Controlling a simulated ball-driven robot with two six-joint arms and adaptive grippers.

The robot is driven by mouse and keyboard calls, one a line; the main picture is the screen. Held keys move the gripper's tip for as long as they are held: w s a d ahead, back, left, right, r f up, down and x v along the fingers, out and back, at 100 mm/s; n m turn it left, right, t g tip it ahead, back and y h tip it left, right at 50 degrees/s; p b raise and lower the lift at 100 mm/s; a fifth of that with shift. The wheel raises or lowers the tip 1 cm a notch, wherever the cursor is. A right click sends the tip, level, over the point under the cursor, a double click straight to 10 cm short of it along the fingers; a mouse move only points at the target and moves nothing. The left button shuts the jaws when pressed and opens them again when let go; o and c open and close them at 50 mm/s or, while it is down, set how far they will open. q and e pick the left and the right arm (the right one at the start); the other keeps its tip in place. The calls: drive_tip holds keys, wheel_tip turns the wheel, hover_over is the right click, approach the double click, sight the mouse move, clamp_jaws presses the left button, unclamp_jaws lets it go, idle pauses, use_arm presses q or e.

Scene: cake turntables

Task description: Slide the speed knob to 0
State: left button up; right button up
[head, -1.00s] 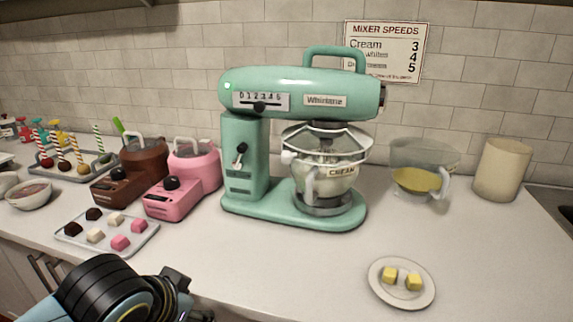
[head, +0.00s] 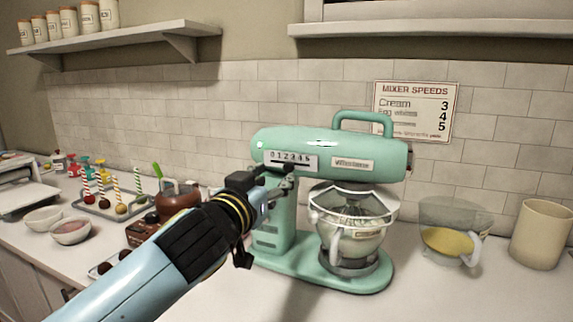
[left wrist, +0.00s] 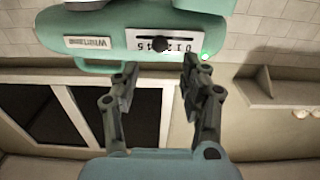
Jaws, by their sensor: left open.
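The teal stand mixer (head: 330,155) stands on the counter, with a white speed scale (head: 297,160) numbered 0 to 6 on its head. The dark round speed knob (left wrist: 158,43) shows in the left wrist view, near the middle of its slot, at about 3. In the head view my gripper covers the knob's place. My left gripper (head: 280,183) is in front of the scale's lower edge. In the left wrist view its two fingers (left wrist: 161,66) are spread, with the knob beyond the gap between their tips. Nothing is between them. My right gripper is not in view.
A glass bowl with whisk (head: 352,240) sits under the mixer head. A clear jug (head: 452,225) and beige canister (head: 541,234) stand right. A speeds sign (head: 415,112) hangs behind.

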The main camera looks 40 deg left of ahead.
sight(287, 168)
use_arm(q)
drive_tip(key=p+x, duration=0.1)
drive_tip(key=x, duration=0.5)
drive_tip(key=shift+w+a, duration=0.1)
drive_tip(key=shift+w, duration=0.1)
drive_tip(key=shift+w+a+p, duration=0.1)
drive_tip(key=shift+w+p, duration=0.25)
drive_tip(key=shift+w, duration=0.2)
clamp_jaws()
